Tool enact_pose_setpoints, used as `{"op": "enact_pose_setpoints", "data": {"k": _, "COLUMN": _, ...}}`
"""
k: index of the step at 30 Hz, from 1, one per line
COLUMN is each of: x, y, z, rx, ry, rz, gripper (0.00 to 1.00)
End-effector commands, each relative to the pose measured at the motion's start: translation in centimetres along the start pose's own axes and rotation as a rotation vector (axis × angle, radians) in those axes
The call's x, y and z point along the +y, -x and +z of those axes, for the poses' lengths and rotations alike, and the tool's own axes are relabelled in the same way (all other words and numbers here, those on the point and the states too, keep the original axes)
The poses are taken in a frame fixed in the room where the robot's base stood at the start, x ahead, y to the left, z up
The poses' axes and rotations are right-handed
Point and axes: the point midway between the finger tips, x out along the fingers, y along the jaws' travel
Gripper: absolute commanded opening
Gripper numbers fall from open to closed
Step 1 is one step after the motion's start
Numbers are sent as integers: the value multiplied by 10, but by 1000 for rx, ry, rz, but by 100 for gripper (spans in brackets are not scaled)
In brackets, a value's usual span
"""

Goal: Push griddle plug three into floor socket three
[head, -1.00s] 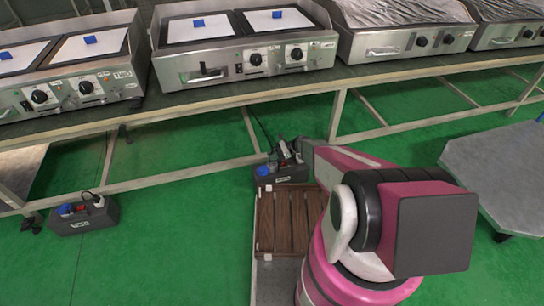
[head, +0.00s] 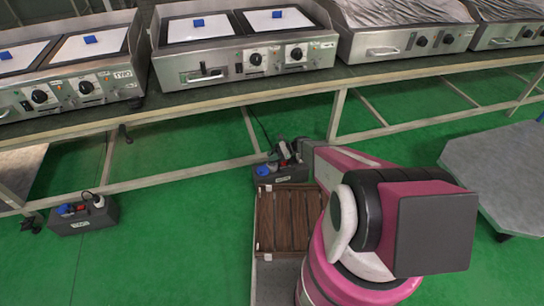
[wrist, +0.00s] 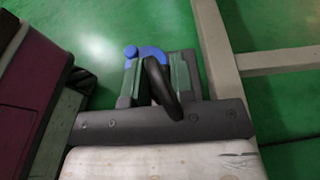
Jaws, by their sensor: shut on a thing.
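My gripper (head: 288,150) is low by the floor under the bench, shut on the griddle plug. The plug itself is mostly hidden between the fingers; its black cable (wrist: 160,85) loops between them in the wrist view. A dark floor socket box (head: 283,176) with a blue cover (head: 262,170) and a pale label sits right beneath the gripper. In the wrist view the blue cover (wrist: 151,53) shows just beyond the fingers. I cannot tell whether the plug touches or enters the socket. The middle griddle (head: 242,50) stands on the bench above.
Another socket box (head: 83,216) with a white plug in it sits on the floor at left. Bench legs (head: 337,115) and a low rail (head: 185,176) stand close by. A grey platform (head: 500,170) is at right.

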Motion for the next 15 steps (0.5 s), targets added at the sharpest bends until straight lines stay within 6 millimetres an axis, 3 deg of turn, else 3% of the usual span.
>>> {"op": "enact_pose_setpoints", "data": {"k": 15, "x": 0, "y": -3, "z": -11, "rx": 0, "ry": 0, "rz": 0, "gripper": 0}}
